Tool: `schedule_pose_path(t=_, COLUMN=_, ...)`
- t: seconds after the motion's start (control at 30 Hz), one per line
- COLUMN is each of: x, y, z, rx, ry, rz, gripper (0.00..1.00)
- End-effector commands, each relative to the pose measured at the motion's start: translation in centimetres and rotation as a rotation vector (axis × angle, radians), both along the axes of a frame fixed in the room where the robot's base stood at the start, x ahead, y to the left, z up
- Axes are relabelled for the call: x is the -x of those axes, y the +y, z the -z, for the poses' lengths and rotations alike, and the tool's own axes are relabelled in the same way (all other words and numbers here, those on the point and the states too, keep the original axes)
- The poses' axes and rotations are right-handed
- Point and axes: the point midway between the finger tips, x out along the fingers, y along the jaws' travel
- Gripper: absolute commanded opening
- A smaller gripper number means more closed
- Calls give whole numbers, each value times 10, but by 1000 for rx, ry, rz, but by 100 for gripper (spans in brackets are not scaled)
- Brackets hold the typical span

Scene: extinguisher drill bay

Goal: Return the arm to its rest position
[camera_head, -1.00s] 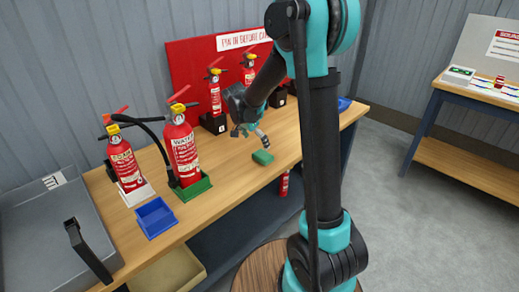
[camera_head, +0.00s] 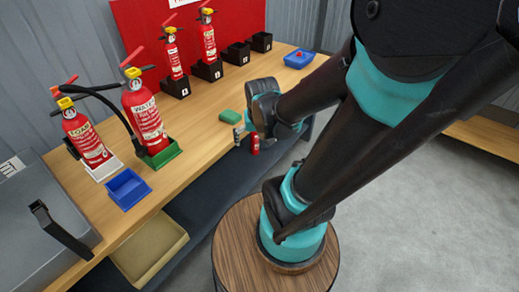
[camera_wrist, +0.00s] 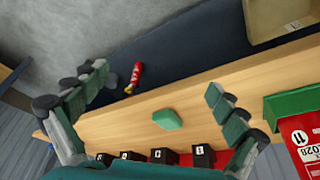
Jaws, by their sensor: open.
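My gripper (camera_wrist: 160,110) is open and empty in the wrist view, its two fingers spread wide apart. In the head view my gripper (camera_head: 243,133) hangs beside the front edge of the workbench (camera_head: 205,137), and my arm folds back over the round wooden-topped base. A green block (camera_head: 231,116) lies on the bench just beyond the gripper, apart from it as far as I can see. It also shows between the fingers in the wrist view (camera_wrist: 167,119), some way below them.
Large extinguishers marked WATER (camera_head: 146,115) and FOAM (camera_head: 86,140) stand at the bench's left. A blue tray (camera_head: 127,188) sits before them. Small extinguishers (camera_head: 208,43) stand in black holders at the back. A small red extinguisher (camera_wrist: 134,78) lies below bench level.

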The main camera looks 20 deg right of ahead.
Motion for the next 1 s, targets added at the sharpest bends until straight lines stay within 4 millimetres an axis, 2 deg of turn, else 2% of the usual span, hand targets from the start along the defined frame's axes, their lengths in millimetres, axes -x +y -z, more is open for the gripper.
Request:
schedule_pose_path(t=0.03, x=13, y=-2, z=6, rx=1, ry=-9, rz=-33, gripper=97)
schedule_pose_path(t=0.1, x=25, y=-2, z=11, rx=4, ry=-20, rz=-78, gripper=97)
schedule_pose_path(t=0.2, x=34, y=-2, z=15, rx=8, ry=-29, rz=-114, gripper=97)
schedule_pose_path(t=1.0, x=35, y=-1, z=16, rx=10, ry=-31, rz=-127, gripper=97)
